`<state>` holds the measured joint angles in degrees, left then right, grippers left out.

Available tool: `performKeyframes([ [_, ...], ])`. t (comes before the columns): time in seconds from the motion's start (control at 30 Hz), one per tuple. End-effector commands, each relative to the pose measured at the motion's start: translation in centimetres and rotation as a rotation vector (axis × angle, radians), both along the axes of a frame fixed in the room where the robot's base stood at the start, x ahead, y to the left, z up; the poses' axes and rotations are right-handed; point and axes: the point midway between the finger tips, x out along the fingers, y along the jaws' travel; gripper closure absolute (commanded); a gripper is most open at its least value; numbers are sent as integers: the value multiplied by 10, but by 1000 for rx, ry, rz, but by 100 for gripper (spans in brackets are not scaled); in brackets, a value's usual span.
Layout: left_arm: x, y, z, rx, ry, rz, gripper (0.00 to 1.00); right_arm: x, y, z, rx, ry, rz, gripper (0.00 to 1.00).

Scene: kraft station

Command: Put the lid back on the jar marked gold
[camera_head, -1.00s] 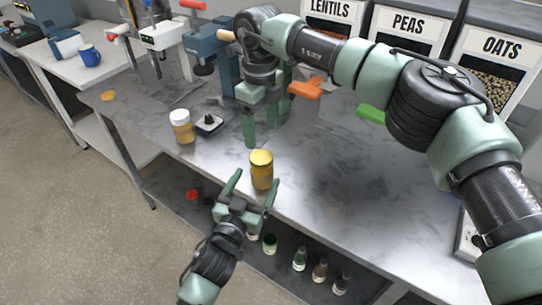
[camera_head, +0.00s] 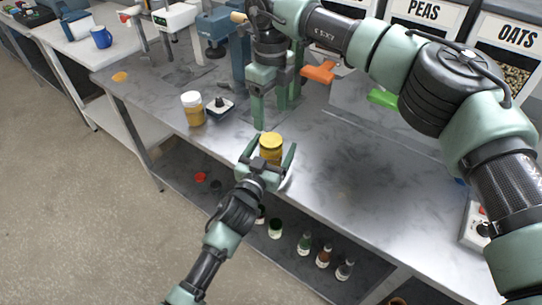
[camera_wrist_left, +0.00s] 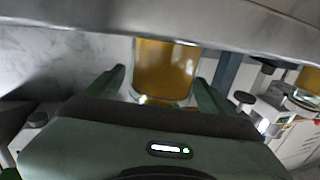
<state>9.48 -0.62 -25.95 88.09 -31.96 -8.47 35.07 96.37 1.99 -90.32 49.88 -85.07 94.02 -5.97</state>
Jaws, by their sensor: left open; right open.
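A glass jar with gold contents and a yellow top (camera_head: 271,150) stands upright near the front edge of the metal table. Its marking is not readable, and I cannot tell whether the yellow top is a lid. My left gripper (camera_head: 274,142) is open, its fingers on either side of this jar. In the left wrist view the jar (camera_wrist_left: 166,70) shows between the fingers, its top hidden. My right gripper (camera_head: 271,106) points down, open and empty, just behind the jar. A second jar with a white lid (camera_head: 192,106) stands to the left. I cannot pick out a loose lid.
A small device with a black knob (camera_head: 219,107) sits beside the white-lidded jar. A flat orange patch (camera_head: 120,77) lies at the table's left end. Orange (camera_head: 319,73) and green (camera_head: 382,98) handles stick out near the bins. Several small bottles stand on the shelf below.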

Motion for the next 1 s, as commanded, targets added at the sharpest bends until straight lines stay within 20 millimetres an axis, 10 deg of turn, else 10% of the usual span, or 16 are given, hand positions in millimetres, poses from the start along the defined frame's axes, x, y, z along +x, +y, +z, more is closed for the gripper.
performKeyframes([
  [0.4, 7, -3, 0, 0, 0, 0, 17, 0, 0, 0, 0, 0, 0, 30],
  [0.7, 7, -3, 0, 0, 0, 0, 100, 0, 0, 0, 0, 0, 0, 30],
  [1.0, 7, -3, 0, 0, 1, 0, 100, 0, 0, 0, 1, 1, 127, 30],
])
